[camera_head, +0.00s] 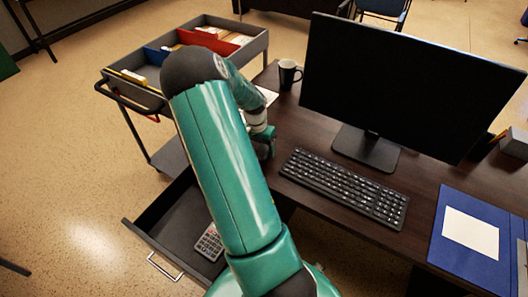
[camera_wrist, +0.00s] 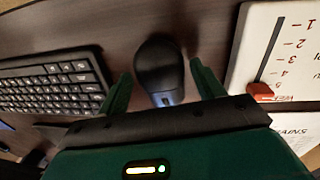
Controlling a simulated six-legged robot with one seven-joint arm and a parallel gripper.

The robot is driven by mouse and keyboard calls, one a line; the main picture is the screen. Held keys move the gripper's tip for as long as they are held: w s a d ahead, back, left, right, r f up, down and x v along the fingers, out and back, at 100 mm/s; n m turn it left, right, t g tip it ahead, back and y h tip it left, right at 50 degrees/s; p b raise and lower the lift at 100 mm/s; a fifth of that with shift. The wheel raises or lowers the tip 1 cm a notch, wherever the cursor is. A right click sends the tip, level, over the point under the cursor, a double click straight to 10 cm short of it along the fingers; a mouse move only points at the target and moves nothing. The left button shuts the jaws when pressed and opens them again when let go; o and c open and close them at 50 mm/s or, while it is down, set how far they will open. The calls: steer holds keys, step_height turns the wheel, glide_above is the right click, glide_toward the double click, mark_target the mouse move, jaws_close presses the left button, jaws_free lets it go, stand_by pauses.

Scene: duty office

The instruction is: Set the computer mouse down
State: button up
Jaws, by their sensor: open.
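The black computer mouse (camera_wrist: 158,62) rests on the dark desk in the wrist view. My gripper (camera_wrist: 161,72) is open, with one green finger on each side of the mouse and a visible gap on both sides. In the head view my gripper (camera_head: 266,143) is low over the desk, left of the keyboard (camera_head: 345,184), partly hidden by my arm. The mouse cannot be made out there. The keyboard also shows at the left of the wrist view (camera_wrist: 55,85).
A white board with a red slider (camera_wrist: 262,92) lies right of the gripper. A mug (camera_head: 288,74) and monitor (camera_head: 405,85) stand behind. An open drawer (camera_head: 165,222) holds a calculator (camera_head: 210,242). A cart (camera_head: 245,50) is at left, a blue folder (camera_head: 452,257) at right.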

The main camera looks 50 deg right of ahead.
steer(key=shift+s+f, duration=0.1)
steer(key=shift+f, duration=0.55)
steer(key=shift+c, duration=0.5)
steer(key=c, duration=0.8)
steer(key=shift+o, duration=0.2)
steer(key=shift+r, duration=0.2)
